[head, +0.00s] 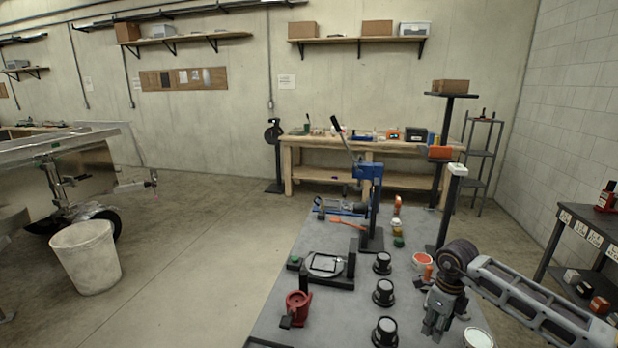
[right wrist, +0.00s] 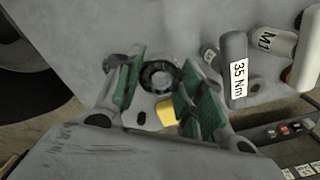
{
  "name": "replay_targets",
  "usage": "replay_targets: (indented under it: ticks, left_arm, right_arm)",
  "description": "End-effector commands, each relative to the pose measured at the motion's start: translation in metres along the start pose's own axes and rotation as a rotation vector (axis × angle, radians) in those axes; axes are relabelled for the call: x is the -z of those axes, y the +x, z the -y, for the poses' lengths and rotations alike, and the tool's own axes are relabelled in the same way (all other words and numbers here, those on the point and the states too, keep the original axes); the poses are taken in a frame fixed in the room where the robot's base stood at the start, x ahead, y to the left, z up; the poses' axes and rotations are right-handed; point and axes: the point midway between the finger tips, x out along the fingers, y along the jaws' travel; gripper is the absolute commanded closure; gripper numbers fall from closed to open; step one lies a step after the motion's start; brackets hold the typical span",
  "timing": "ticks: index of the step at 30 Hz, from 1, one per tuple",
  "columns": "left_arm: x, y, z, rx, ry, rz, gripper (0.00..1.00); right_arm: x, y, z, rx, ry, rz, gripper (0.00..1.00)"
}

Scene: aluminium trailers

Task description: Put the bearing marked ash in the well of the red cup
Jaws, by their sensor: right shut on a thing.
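My right gripper (head: 437,326) is low over the right side of the grey table. In the right wrist view its green-padded fingers (right wrist: 157,88) are closed around a dark ring-shaped bearing (right wrist: 158,76). I cannot read a marking on this bearing, and it cannot be made out in the head view. A red cup-like piece (head: 297,304) stands at the table's near left, left of my right gripper and apart from it; its well cannot be made out clearly. My left gripper is not in view.
Several black round pieces with pale tops (head: 383,292) stand between the red piece and my right gripper. A black fixture with a round plate (head: 325,264) and a blue press (head: 368,172) stand farther back. A grey tool marked 35 Nm (right wrist: 234,68) is close to my right fingers.

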Motion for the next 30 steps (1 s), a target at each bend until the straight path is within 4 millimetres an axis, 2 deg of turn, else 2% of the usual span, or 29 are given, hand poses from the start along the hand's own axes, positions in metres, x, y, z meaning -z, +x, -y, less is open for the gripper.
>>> replay_targets:
  ticks: [30]
  left_arm:
    - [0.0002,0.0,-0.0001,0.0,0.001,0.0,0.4]
  right_arm:
    - [-0.0026,-0.0014,-0.001,0.0,-0.826,0.0,0.87]
